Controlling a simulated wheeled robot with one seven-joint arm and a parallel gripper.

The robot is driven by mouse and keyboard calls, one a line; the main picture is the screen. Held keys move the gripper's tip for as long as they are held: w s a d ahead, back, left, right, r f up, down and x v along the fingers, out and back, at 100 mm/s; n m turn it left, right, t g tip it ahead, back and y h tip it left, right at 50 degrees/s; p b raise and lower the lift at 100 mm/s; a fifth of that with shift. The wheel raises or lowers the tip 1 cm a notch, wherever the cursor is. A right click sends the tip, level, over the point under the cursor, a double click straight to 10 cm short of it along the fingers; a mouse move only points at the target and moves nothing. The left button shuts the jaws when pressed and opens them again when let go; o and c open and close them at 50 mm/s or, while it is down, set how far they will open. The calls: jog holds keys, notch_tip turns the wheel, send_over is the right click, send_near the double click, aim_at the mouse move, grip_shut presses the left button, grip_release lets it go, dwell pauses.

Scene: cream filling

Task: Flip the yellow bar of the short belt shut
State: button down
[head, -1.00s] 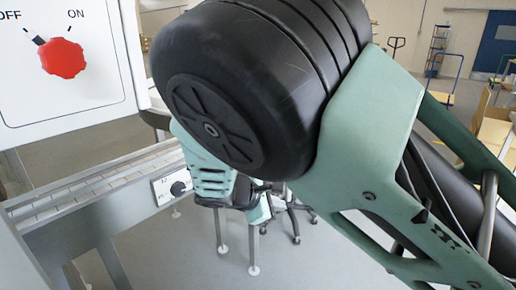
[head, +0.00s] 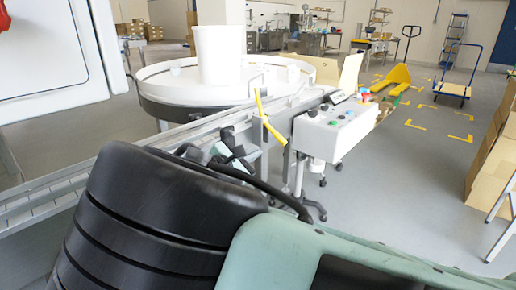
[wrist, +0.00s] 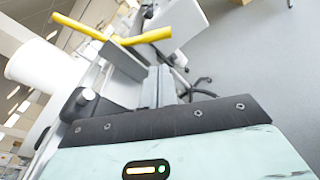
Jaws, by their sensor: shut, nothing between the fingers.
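The yellow bar (head: 262,110) is thin and slanted in the head view, beside the short belt (head: 310,97) in front of the round table. Its upper end leans left and its lower part hangs in front of the belt's side. In the wrist view, yellow bar pieces (wrist: 143,38) show at the top, angled to each other beside a grey plate. My gripper (head: 228,140) is shut and empty, just left of the bar and apart from it in the head view. My black and mint arm hides part of it. Whether its fingertips touch anything is unclear.
A round white table (head: 190,88) carries a large white container (head: 219,55). A grey control box (head: 335,128) with coloured buttons stands right of the bar. A long conveyor (head: 45,200) runs along the left. The floor at the right is open.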

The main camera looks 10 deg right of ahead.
jog(key=x, duration=0.9)
jog(key=shift+d+r, duration=0.1)
jog(key=shift+s+d+r+n+p, duration=0.1)
jog(key=shift+n+p, duration=0.2)
jog(key=shift+p, duration=0.4)
